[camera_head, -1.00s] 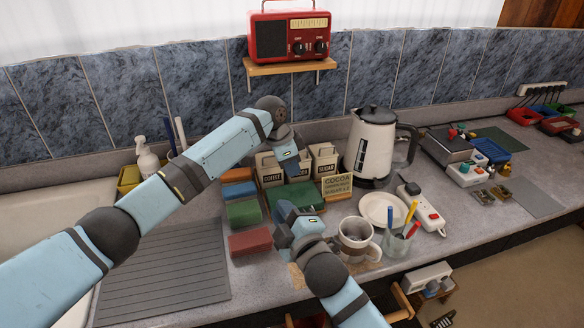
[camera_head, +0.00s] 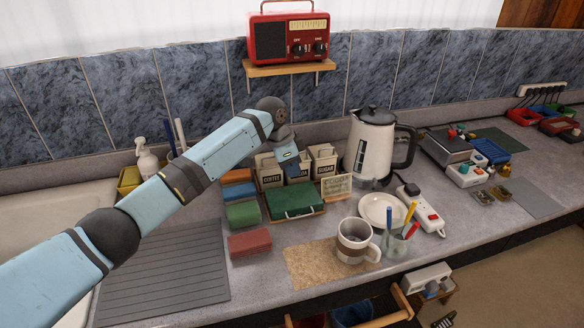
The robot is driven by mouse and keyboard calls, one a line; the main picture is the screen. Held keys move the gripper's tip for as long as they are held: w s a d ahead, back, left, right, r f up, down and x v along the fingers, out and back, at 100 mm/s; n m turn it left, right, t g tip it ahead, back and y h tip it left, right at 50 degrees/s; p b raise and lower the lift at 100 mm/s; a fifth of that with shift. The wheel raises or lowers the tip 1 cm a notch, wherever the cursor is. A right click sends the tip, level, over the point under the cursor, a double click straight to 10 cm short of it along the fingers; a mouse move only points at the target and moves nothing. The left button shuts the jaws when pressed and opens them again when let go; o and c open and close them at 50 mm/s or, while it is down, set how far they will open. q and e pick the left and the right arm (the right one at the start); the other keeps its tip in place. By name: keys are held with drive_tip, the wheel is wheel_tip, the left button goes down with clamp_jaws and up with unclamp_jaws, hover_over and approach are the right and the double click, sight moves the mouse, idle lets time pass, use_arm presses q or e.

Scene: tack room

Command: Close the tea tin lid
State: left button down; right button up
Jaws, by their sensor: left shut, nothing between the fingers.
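A row of cream canisters stands against the back wall: one labelled COFFEE (camera_head: 270,175) on the left and one labelled SUGAR (camera_head: 325,164) on the right. A middle canister is mostly hidden behind my left gripper (camera_head: 291,168), so I cannot read its label in full or tell how its lid stands. My left gripper is shut and empty, pointing down at this middle canister. I cannot tell whether it touches it. A green box (camera_head: 296,198) with a wire handle lies in front of the canisters. My right gripper is out of view.
Coloured blocks (camera_head: 243,213) lie to the left. A mug (camera_head: 354,238), a plate (camera_head: 381,209) and a glass with pens (camera_head: 394,246) stand in front. The cork mat (camera_head: 312,265) has bare room.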

use_arm(q)
drive_tip(key=shift+s+f+t+p, duration=0.15)
drive_tip(key=shift+s+t+p, duration=0.15)
drive_tip(key=shift+p, duration=0.3)
